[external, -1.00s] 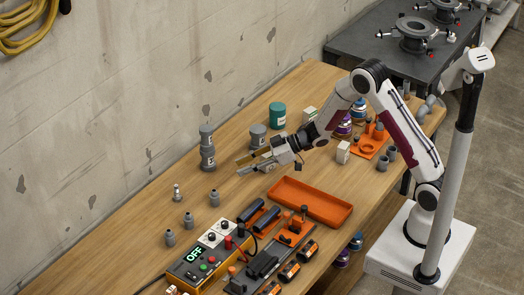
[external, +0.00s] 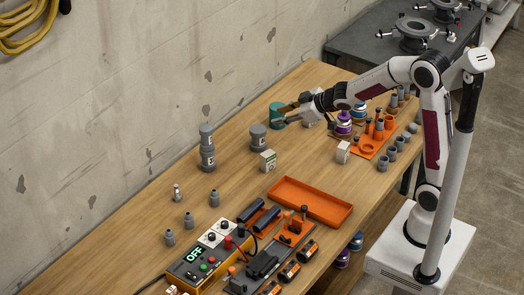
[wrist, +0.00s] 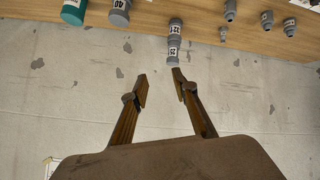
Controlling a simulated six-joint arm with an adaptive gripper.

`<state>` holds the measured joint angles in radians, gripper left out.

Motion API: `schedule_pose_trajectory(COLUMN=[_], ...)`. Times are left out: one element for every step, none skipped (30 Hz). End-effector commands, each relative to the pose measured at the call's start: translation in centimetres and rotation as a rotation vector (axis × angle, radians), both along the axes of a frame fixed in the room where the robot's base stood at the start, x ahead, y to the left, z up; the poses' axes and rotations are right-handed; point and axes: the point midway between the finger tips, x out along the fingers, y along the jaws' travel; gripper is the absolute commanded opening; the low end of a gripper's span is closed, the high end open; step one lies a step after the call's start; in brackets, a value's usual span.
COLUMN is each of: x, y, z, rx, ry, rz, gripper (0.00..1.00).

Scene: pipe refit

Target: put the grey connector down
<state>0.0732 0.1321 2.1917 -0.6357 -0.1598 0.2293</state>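My gripper (external: 276,114) is raised over the right half of the bench and points toward the wall. In the wrist view its two fingers (wrist: 160,80) are apart with nothing between them. Several small grey connectors stand upright on the bench: one at the front left (external: 169,238), one behind it (external: 188,219), one further right (external: 214,199) and one with a paler top (external: 177,193). They also show at the top right of the wrist view (wrist: 267,20). More grey connectors (external: 391,153) stand by the right edge. I cannot tell which one the task names.
Labelled grey cylinders (external: 207,150) are stacked near the wall, beside a wide one (external: 258,137). The teal can (external: 276,121) is partly behind my fingers. A white box (external: 267,161), an orange tray (external: 318,202) and a control box (external: 204,257) occupy the bench. Bare wood lies front left.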

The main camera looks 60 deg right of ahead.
Motion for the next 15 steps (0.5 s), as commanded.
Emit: schedule_pose_trajectory(x=[-0.9, -1.4, -2.2, -2.8, -3.4, -4.2, -4.8, -5.5, -6.4, -7.0, -7.7, -8.6, -9.3, -10.0, -11.0], y=[-0.3, -0.6, -0.9, -1.1, -1.3, -1.5, -1.7, -1.9, -2.1, -2.2, -2.3, -2.4, -2.5, -2.6, -2.7], z=[0.9, 1.2, 1.6, 1.9, 2.2, 2.6, 2.8, 3.0, 3.3, 3.5, 3.8, 4.0, 4.1, 4.3, 4.5], rx=[-0.004, -0.006, -0.008, -0.009, -0.011, -0.01, -0.01, -0.009, -0.008, -0.008, -0.006, -0.003, 0.0, 0.003, 0.007], ry=[0.004, 0.009, 0.018, 0.024, 0.031, 0.039, 0.046, 0.053, 0.063, 0.071, 0.078, 0.089, 0.097, 0.106, 0.117], rz=[-0.021, -0.035, -0.052, -0.065, -0.078, -0.095, -0.107, -0.119, -0.133, -0.145, -0.156, -0.17, -0.181, -0.191, -0.204], gripper=[0.28, 0.28, 0.28, 0.28, 0.28, 0.28, 0.28, 0.28, 0.28, 0.28, 0.28, 0.28, 0.28, 0.28, 0.28])
